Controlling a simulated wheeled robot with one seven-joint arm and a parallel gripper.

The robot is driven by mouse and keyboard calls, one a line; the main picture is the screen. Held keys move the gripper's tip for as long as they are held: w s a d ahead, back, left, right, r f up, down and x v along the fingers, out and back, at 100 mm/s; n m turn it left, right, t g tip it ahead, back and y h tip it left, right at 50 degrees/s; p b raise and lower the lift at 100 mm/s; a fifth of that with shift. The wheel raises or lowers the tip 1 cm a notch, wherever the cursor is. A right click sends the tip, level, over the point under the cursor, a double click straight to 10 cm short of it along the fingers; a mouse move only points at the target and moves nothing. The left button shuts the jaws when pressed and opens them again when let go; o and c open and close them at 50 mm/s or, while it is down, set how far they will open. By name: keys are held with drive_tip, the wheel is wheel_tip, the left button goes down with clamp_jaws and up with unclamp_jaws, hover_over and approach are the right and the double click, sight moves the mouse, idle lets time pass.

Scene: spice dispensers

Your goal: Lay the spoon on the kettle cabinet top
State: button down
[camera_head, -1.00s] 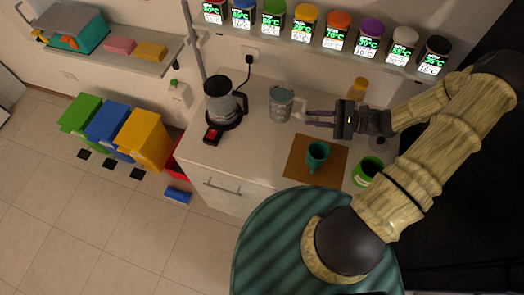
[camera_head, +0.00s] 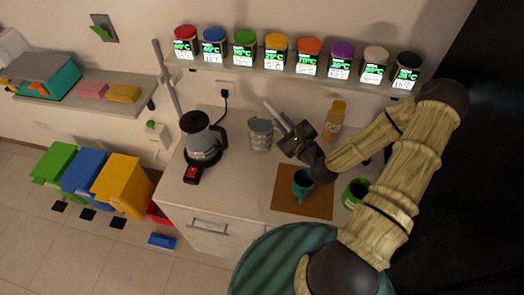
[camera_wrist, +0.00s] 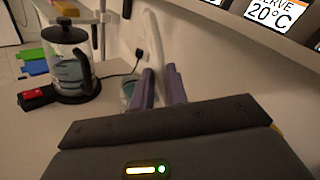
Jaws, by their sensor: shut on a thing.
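The cabinet top (camera_wrist: 75,125) also shows in the wrist view, bare at the near left.
The kettle (camera_head: 203,143) stands at the left, with a red-switched base in front. A teal mug (camera_head: 302,185) stands on a brown mat (camera_head: 285,205); a green jar (camera_head: 355,194) and yellow bottle (camera_head: 334,121) are right. A jar shelf (camera_head: 280,70) hangs behind. The front-left top is clear.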

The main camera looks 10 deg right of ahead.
wheel_tip(320, 180, down, 10)
drive_tip(key=m+t+h+b, duration=0.1)
drive_tip(key=m+h+b, duration=0.1)
drive_tip(key=m+h, duration=0.2)
drive_tip(key=shift+s+h, duration=0.4)
drive_tip(key=shift+h, duration=0.7)
